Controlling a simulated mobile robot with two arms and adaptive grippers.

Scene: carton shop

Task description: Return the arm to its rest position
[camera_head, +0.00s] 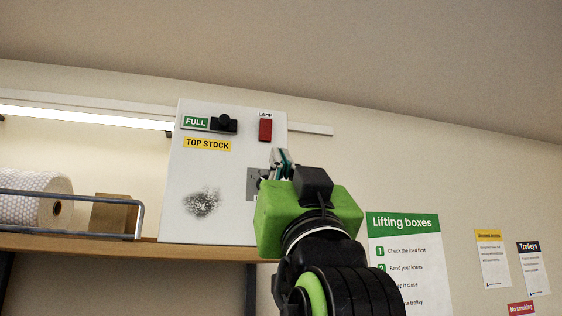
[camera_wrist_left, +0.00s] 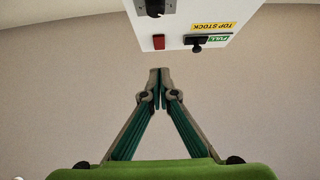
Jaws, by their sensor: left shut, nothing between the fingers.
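My left gripper (camera_head: 282,160) is raised in front of the white panel (camera_head: 225,165) in the head view, just below the red lamp switch (camera_head: 265,130). In the left wrist view my left gripper (camera_wrist_left: 160,72) is shut and empty, its fingertips together. The panel (camera_wrist_left: 190,12) shows beyond the fingertips there, with the red switch (camera_wrist_left: 158,42) and a black knob (camera_wrist_left: 197,47). The fingers appear apart from the panel. The arm behind the gripper hides the wall below. My right gripper is in neither view.
The panel stands at the right end of a wooden shelf (camera_head: 100,245) with a metal rail (camera_head: 138,220). A white roll (camera_head: 25,190) and a brown carton (camera_head: 110,214) sit there. A lifting poster (camera_head: 405,225) hangs right of my arm. A lit tube (camera_head: 85,117) runs above the shelf.

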